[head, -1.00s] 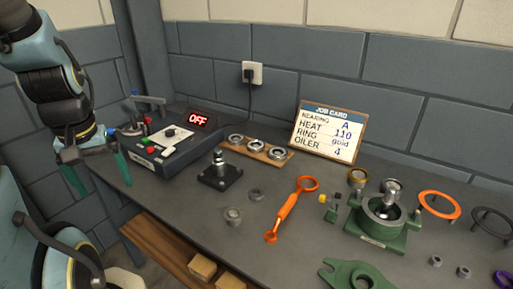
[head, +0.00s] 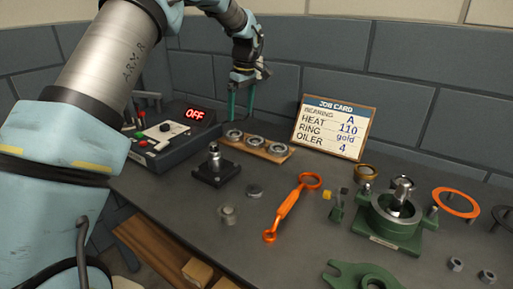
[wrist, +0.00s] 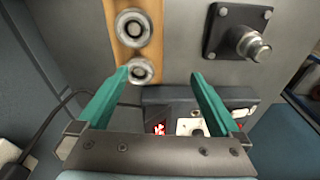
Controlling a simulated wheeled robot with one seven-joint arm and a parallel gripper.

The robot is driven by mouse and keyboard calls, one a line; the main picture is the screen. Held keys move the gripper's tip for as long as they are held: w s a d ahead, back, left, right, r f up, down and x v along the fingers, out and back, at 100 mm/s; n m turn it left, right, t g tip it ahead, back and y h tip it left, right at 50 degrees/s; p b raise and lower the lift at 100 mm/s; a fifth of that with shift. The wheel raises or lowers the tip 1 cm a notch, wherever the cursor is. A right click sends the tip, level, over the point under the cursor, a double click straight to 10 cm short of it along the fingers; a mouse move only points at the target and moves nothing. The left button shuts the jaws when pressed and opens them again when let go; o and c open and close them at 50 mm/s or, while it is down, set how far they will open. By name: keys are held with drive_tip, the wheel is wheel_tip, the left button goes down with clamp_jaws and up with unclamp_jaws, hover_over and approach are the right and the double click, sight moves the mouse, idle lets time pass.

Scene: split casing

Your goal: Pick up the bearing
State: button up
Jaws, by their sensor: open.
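Several metal ring bearings sit in a row on a wooden board (head: 226,146) at the back of the table. In the head view they are a left bearing (head: 234,135), a middle bearing (head: 254,141) and a right bearing (head: 277,149). My gripper (head: 240,108) is open and empty, pointing down above the left end of the board. In the wrist view its green fingers (wrist: 160,76) are spread, with a bearing (wrist: 140,71) just beyond the left fingertip and another bearing (wrist: 132,28) farther up. Any letters on the board are too small to read.
A heater box reading OFF (head: 170,132) stands at the left. A black post stand (head: 214,168) is in front of the board. My arm covers the left side.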

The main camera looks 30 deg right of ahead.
drive_tip(key=d+f, duration=0.1)
drive_tip(key=d, duration=0.4)
drive_tip(key=n+p, duration=0.1)
hover_over(255, 141)
drive_tip(key=f, duration=0.3)
drive_tip(key=s+f, duration=0.1)
drive_tip(key=f, duration=0.1)
drive_tip(key=shift+d+f, duration=0.1)
drive_tip(key=shift+f, duration=0.05)
drive_tip(key=shift+w+f+p, duration=0.15)
drive_tip(key=shift+f+p, duration=0.6)
drive_tip(key=shift+f, duration=0.65)
drive_tip(key=shift+w+f+p, duration=0.1)
drive_tip(key=shift+f+p, duration=0.6)
drive_tip(key=shift+f, duration=0.65)
drive_tip(key=shift+c, duration=0.2)
drive_tip(key=shift+r, duration=0.1)
drive_tip(key=c, duration=1.4)
